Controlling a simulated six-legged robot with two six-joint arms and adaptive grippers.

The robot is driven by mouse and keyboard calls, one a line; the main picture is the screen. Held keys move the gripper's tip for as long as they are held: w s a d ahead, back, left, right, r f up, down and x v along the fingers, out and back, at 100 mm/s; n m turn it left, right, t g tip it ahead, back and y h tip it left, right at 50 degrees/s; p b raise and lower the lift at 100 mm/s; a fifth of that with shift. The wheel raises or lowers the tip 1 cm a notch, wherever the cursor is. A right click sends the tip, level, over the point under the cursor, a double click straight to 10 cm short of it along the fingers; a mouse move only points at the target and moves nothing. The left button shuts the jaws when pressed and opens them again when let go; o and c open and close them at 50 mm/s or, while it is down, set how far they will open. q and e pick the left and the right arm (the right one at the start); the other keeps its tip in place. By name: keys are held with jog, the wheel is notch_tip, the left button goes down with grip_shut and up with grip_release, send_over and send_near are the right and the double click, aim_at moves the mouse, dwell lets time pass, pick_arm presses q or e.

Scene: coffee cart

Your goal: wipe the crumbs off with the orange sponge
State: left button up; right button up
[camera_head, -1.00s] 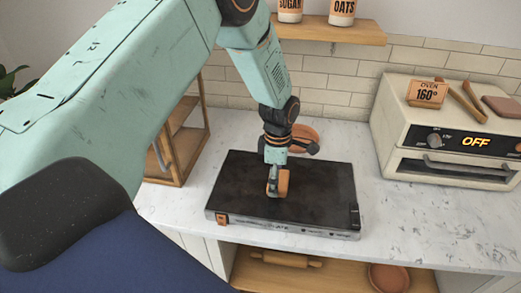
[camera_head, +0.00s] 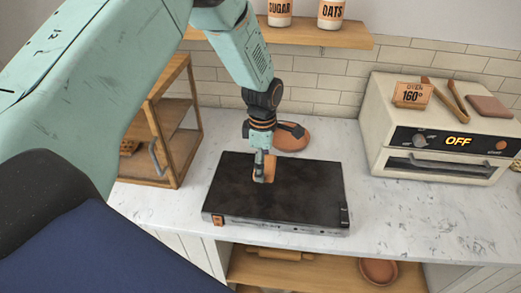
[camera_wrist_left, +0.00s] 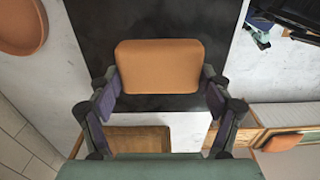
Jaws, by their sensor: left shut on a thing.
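The orange sponge (camera_head: 271,165) is held between the fingers of my left gripper (camera_head: 263,174), over the rear middle of a flat black griddle (camera_head: 310,190). In the left wrist view the sponge (camera_wrist_left: 158,66) is a rounded block between the two fingers of the gripper (camera_wrist_left: 159,80), with the dark griddle surface (camera_wrist_left: 145,20) behind it. I cannot tell whether the sponge touches the griddle. No separate crumbs can be made out on the dark surface. My right gripper is not in view.
A round terracotta plate (camera_head: 291,138) lies behind the griddle. A wooden rack (camera_head: 178,130) stands left and a cream oven (camera_head: 445,125) right. The marble counter (camera_head: 390,205) is clear between griddle and oven. A shelf (camera_head: 335,268) below holds a rolling pin and a bowl.

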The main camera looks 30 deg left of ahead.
pick_arm(q)
notch_tip(320, 180, up, 2)
jog(key=shift+p, duration=0.45)
jog(key=shift+s+r, duration=0.1)
jog(key=shift+r, duration=0.2)
jog(key=shift+d, duration=0.1)
jog(key=shift+a+f, duration=0.1)
jog(key=shift+a, duration=0.1)
